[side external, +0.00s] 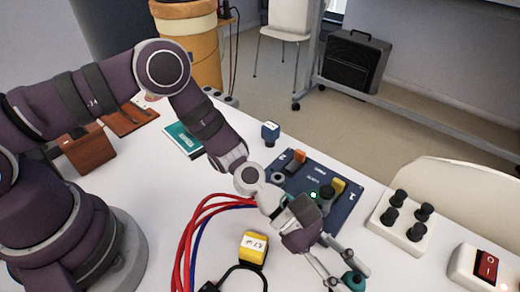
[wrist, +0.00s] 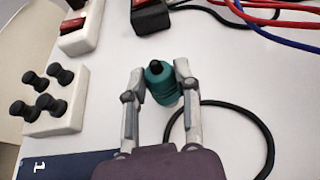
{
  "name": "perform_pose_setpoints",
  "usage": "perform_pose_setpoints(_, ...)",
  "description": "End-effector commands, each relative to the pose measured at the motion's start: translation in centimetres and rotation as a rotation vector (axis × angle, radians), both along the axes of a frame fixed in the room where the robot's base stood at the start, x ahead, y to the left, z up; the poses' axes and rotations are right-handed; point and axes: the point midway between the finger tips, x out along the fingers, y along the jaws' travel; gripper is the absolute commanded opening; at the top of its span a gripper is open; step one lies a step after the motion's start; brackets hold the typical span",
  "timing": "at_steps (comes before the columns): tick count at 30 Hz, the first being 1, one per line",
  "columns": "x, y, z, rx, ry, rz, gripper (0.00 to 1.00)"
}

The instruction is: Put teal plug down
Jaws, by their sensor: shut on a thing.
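The teal plug (wrist: 162,84) is held between the two fingers of my gripper (wrist: 158,88) in the wrist view. In the side external view the teal plug (side external: 354,281) shows near the bottom edge, at the tips of my gripper (side external: 346,270). My gripper is shut on it, in front of the blue board's near right corner. I cannot tell whether the plug touches the white table. The dark blue board (side external: 333,213) carries an orange plug (side external: 299,157), a yellow plug (side external: 338,186) and dark sockets. My arm hides part of it.
A white box with several black knobs (side external: 402,222) stands right of the board. A red rocker switch (side external: 487,264) is farther right. A yellow block (side external: 253,248), red and blue cables (side external: 187,240) and a black cable (wrist: 268,140) lie nearby. A blue plug (side external: 270,131) stands behind the board.

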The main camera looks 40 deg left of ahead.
Motion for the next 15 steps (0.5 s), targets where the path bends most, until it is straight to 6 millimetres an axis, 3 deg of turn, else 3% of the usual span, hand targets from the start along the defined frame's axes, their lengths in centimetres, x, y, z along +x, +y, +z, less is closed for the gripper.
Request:
perform_pose_setpoints(8, 0.00, 0.01, -0.15, 0.000, 0.001, 0.000, 0.00)
perform_pose_setpoints(9, 0.00, 0.01, -0.23, 0.000, 0.000, 0.000, 0.31)
perform_pose_setpoints(15, 0.01, 0.00, -0.18, 0.000, 0.000, 0.000, 0.56)
